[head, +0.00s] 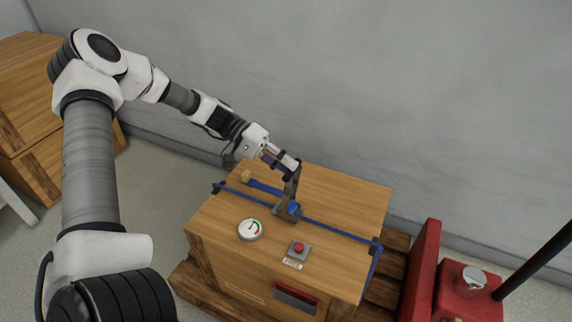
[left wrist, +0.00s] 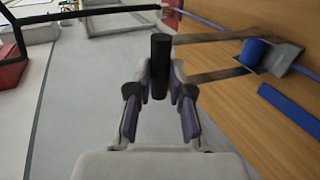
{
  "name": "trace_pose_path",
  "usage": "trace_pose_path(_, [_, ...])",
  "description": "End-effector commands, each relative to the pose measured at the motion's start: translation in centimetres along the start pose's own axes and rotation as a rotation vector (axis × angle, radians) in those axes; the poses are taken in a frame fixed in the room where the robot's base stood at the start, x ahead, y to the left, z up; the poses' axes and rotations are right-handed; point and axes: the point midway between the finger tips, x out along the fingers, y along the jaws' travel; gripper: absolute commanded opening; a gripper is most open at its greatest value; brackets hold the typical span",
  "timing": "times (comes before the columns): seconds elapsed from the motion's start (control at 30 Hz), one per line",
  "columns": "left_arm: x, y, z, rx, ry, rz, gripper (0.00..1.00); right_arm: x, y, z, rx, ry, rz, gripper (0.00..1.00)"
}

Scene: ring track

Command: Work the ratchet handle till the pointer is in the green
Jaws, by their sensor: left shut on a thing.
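The ratchet (head: 287,211) sits on top of a wooden crate, with a blue spool (left wrist: 253,51) in its frame. Its dark handle (head: 292,187) stands up steeply from it. My left gripper (head: 281,158) is shut on the handle's black grip (left wrist: 160,67), which lies between both fingers in the left wrist view. A round white gauge (head: 250,230) with green and red marks lies on the crate, left of the ratchet; its pointer is too small to read surely. My right gripper is not in view.
A blue strap (head: 335,230) crosses the wooden crate (head: 345,195). A grey box with a red button (head: 299,247) is at the crate's front. A red container (head: 466,292) stands at the right, and a wooden cabinet (head: 35,80) at the far left.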

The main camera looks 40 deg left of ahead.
Motion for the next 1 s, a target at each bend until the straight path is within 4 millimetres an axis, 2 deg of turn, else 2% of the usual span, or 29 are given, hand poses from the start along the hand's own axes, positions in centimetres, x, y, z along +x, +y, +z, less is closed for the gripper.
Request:
trace_pose_path(0.03, [0.1,-0.4,0.1,-0.001,-0.001,-0.007,0.27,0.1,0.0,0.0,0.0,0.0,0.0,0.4])
trace_pose_path(0.1, [0.1,-0.4,0.1,-0.001,-0.001,-0.006,0.45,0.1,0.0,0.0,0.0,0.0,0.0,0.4])
trace_pose_path(0.47, [-0.5,-0.2,0.0,-0.001,0.002,-0.001,0.45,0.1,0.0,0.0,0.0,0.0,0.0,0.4])
trace_pose_path(0.57, [-2.0,-0.1,0.0,0.001,0.004,0.001,0.45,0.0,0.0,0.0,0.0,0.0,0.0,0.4])
trace_pose_path(0.9, [-10.3,-0.3,0.0,0.001,0.004,-0.002,0.45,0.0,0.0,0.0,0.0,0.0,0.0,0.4])
trace_pose_path(1.0, [-11.5,-0.3,0.0,-0.001,0.002,-0.003,0.45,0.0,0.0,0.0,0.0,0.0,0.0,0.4])
